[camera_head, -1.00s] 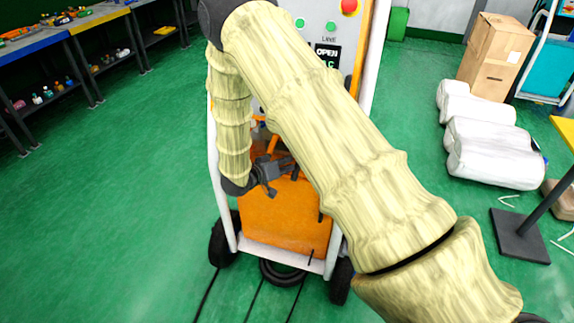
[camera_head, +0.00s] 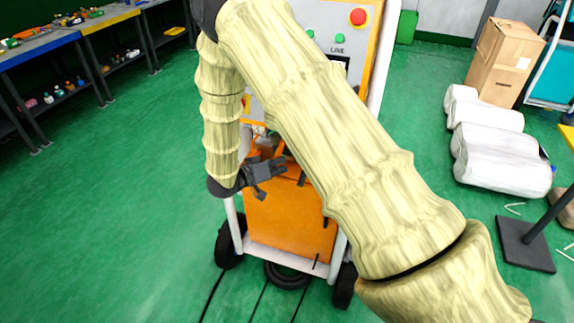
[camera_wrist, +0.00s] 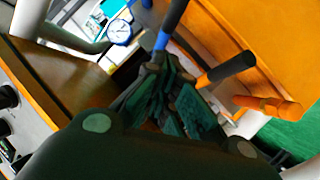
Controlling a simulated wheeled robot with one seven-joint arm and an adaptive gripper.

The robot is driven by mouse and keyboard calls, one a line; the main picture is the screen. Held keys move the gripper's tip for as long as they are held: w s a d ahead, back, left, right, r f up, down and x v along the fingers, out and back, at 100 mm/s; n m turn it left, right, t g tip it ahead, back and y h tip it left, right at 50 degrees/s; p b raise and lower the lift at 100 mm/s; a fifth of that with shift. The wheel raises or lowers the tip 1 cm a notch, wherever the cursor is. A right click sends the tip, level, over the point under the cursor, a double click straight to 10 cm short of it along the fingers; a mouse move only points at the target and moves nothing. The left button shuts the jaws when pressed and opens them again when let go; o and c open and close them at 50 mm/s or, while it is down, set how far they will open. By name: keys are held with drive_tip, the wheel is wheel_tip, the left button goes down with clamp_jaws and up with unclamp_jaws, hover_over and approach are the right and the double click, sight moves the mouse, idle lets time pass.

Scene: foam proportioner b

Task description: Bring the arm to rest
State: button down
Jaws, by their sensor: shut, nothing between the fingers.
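My arm (camera_head: 335,140) is sheathed in a pale yellow ribbed cover and crosses in front of the wheeled foam unit. My gripper (camera_head: 275,172) hangs at the lower end of the forearm, in front of the unit's orange tank (camera_head: 290,222). It is shut and empty. In the wrist view the closed fingers (camera_wrist: 168,95) show dark green pads, with a blue-banded lever (camera_wrist: 168,32) and a black-and-orange handle (camera_wrist: 230,68) beyond them. I cannot tell whether the fingers touch either one.
The unit's panel has a red button (camera_head: 358,17). A round gauge (camera_wrist: 119,31) shows in the wrist view. White rolls (camera_head: 500,160) and a cardboard box (camera_head: 507,62) stand at the right. Workbenches (camera_head: 40,52) line the left. Green floor (camera_head: 110,220) is clear between.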

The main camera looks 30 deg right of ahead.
drive_tip(key=b+v, duration=0.1)
drive_tip(key=v, duration=0.5)
drive_tip(key=s+d+f+n+t+y, duration=0.1)
drive_tip(key=s+f+n+y, duration=0.25)
drive_tip(key=s+f, duration=0.5)
drive_tip(key=s+f+n+t+y, duration=0.15)
drive_tip(key=s+f+y, duration=0.3)
drive_tip(key=f, duration=0.75)
drive_tip(key=s+a+f+g+y, duration=0.1)
drive_tip(key=s+f+g, duration=0.1)
drive_tip(key=s, duration=0.7)
drive_tip(key=s+a+f+n+g+y, duration=0.1)
drive_tip(key=s+f+g+y, duration=0.1)
drive_tip(key=s, duration=0.8)
drive_tip(key=s+a+f+g+y, duration=0.1)
drive_tip(key=s+f+g+y, duration=0.1)
drive_tip(key=s, duration=0.8)
drive_tip(key=shift+a+f+n+g, duration=0.35)
drive_tip(key=shift+f+n+g, duration=0.05)
drive_tip(key=shift+f+g, duration=0.3)
